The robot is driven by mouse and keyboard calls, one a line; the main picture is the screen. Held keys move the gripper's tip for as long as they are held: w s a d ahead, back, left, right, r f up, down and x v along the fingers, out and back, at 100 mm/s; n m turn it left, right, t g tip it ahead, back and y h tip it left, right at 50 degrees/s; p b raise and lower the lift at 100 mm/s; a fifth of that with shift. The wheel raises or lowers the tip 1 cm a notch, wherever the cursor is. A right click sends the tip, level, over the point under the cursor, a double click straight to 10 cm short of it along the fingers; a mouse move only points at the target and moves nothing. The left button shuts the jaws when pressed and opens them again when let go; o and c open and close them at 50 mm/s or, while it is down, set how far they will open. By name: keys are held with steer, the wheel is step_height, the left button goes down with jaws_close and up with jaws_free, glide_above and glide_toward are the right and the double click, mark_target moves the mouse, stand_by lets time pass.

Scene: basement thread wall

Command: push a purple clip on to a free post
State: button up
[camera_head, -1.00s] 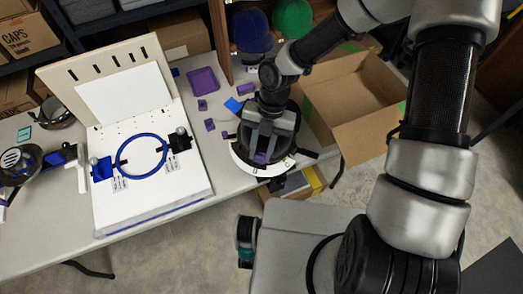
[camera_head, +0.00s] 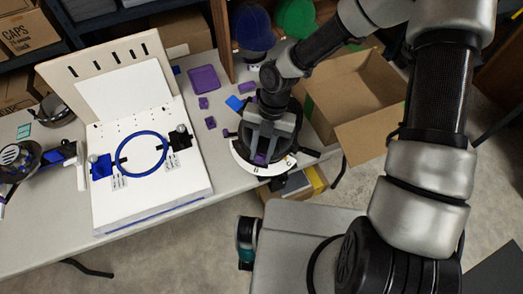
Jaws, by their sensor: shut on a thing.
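My gripper (camera_head: 261,152) points down over the front edge of the table, at a white curved piece (camera_head: 247,167) with dark marks. A small purple clip (camera_head: 260,158) shows between its fingers, which are shut on it. The gripper and wrist hide much of the curved piece. I cannot make out a free post there, nor whether the clip touches one. Loose purple pieces lie on the table to the left of the gripper: one (camera_head: 203,103), another (camera_head: 210,122) and one farther back (camera_head: 247,87).
A white board with a blue hoop (camera_head: 120,165) stands on the table (camera_head: 225,185) at left. A purple tray (camera_head: 203,79) and a blue piece (camera_head: 235,103) lie behind. An open cardboard box (camera_head: 365,130) stands right of the arm. Caps hang at the back.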

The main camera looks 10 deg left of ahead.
steer(key=shift+f, duration=0.2)
steer(key=shift+f+b, duration=0.35)
steer(key=o, duration=1.1)
steer(key=shift+w, duration=0.1)
